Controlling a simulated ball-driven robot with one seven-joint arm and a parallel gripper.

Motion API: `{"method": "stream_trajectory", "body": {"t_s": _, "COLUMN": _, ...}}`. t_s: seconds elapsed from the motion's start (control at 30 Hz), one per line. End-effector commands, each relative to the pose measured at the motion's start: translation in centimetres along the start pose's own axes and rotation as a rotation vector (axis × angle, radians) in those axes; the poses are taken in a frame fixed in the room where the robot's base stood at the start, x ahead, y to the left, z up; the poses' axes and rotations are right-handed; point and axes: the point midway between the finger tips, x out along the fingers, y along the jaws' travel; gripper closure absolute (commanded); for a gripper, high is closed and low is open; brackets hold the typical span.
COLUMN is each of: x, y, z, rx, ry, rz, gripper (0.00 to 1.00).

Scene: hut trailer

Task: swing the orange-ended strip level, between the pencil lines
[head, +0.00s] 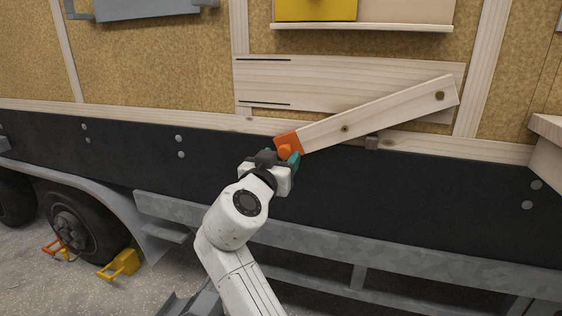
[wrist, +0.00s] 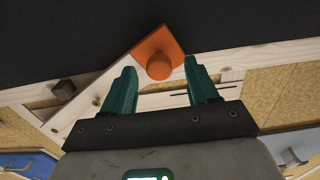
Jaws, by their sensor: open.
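The wooden strip (head: 385,116) is tilted, held by a dark bolt (head: 439,96) at its upper right end and sloping down to its orange end (head: 288,143) at lower left. A round orange knob (wrist: 160,67) stands out from that end. Two dark pencil lines (head: 263,59) (head: 266,104) mark the left of the pale board behind, both above the orange end. My gripper (head: 280,160) is at the orange end. In the wrist view its teal fingers (wrist: 160,70) are open, one each side of the knob, with gaps visible. Actual contact cannot be told.
A small brown block (head: 372,142) sits under the strip's middle. A shelf (head: 362,27) with a yellow item is above the board. A wooden ledge (head: 545,128) juts out at right. The dark trailer side (head: 420,180) and grey rail (head: 340,232) lie below.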

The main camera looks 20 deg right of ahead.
Motion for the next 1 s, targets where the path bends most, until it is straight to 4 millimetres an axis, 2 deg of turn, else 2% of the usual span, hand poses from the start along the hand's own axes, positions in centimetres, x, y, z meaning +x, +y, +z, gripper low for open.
{"method": "stream_trajectory", "body": {"t_s": 0.13, "x": 0.94, "y": 0.06, "z": 0.06, "rx": 0.0, "ry": -0.001, "rz": 0.001, "gripper": 0.41}}
{"method": "stream_trajectory", "body": {"t_s": 0.43, "x": 1.08, "y": 0.05, "z": -0.01, "rx": 0.0, "ry": -0.001, "rz": 0.0, "gripper": 0.41}}
{"method": "stream_trajectory", "body": {"t_s": 1.0, "x": 1.05, "y": 0.05, "z": 0.01, "rx": 0.0, "ry": -0.001, "rz": 0.001, "gripper": 0.96}}
